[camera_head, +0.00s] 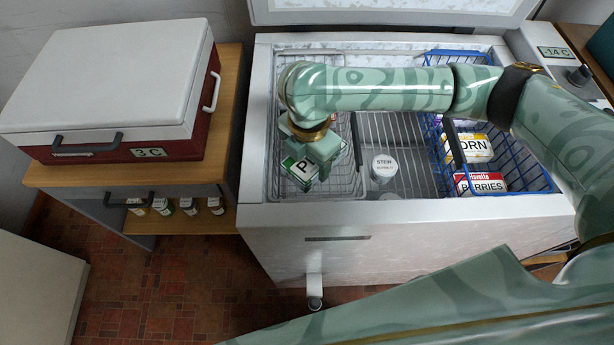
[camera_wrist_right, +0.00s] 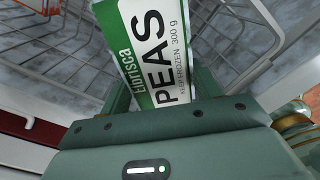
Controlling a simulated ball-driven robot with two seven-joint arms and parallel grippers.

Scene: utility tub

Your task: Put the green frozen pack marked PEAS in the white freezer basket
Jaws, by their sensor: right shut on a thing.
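The green and white frozen pack marked PEAS (camera_wrist_right: 155,50) is between the fingers of my right gripper (camera_wrist_right: 165,95) in the right wrist view. In the head view the pack (camera_head: 301,171) shows below my right gripper (camera_head: 314,150), tilted, its lower part over or inside the white wire basket (camera_head: 345,185) at the left of the open freezer. I cannot tell whether it touches the basket floor. My right gripper is shut on the pack, and my forearm hides part of the basket. My left gripper is not in view.
A blue wire basket (camera_head: 540,181) at the right holds a yellow CORN pack (camera_head: 476,148) and a red and white BERRIES pack (camera_head: 482,183). A white STEW tub (camera_head: 383,167) stands between the baskets. A red cool box (camera_head: 110,90) with a white lid stands left of the freezer.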

